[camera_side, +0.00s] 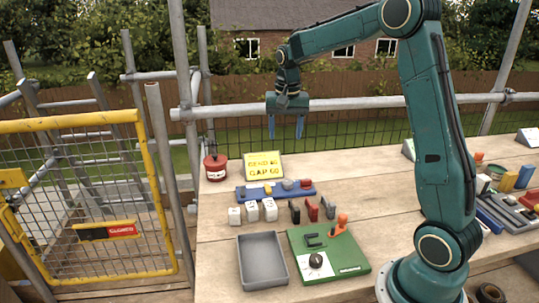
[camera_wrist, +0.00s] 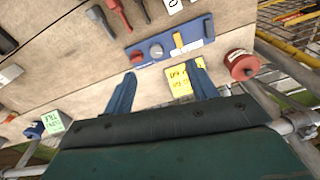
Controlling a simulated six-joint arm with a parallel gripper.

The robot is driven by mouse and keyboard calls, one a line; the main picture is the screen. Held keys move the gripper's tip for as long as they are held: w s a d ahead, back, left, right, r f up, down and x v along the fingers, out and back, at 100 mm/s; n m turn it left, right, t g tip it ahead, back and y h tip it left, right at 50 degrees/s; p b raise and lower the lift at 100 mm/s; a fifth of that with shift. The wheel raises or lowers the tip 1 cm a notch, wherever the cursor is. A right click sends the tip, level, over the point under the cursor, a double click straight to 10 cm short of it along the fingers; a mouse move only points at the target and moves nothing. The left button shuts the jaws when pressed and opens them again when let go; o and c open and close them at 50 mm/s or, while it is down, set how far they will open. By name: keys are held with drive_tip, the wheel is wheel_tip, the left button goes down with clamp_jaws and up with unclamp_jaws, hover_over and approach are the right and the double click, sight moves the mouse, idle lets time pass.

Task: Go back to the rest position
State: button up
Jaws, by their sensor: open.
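My gripper (camera_side: 286,127) hangs in the air above the far part of the wooden table, fingers pointing down. Its two blue fingers are apart and nothing is between them. In the wrist view the open fingers (camera_wrist: 160,92) show above the dark gripper body, with the table behind them.
A red tin (camera_side: 215,168) stands at the far left. Several white blocks (camera_side: 252,211), a grey tray (camera_side: 262,262) and a green board (camera_side: 340,265) lie nearer. Scaffold rails (camera_side: 345,106) run behind the table. A yellow gate (camera_side: 90,258) is at left.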

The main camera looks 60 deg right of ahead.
drive_tip(key=s+a+r+n+t, duration=0.1)
drive_tip(key=s+a+r+n, duration=0.2)
drive_tip(key=s+a+r, duration=0.35)
drive_tip(key=s+a+n+t, duration=0.2)
drive_tip(key=s+a+n, duration=0.2)
drive_tip(key=s, duration=0.5)
drive_tip(key=s+a+n+t, duration=0.2)
drive_tip(key=s+a+n, duration=0.1)
drive_tip(key=s+a, duration=0.4)
drive_tip(key=s, duration=0.2)
drive_tip(key=shift+s+a+f+n+y, duration=0.25)
drive_tip(key=shift+s+n+y, duration=0.05)
drive_tip(key=shift+s+n, duration=0.1)
drive_tip(key=shift+w, duration=0.1)
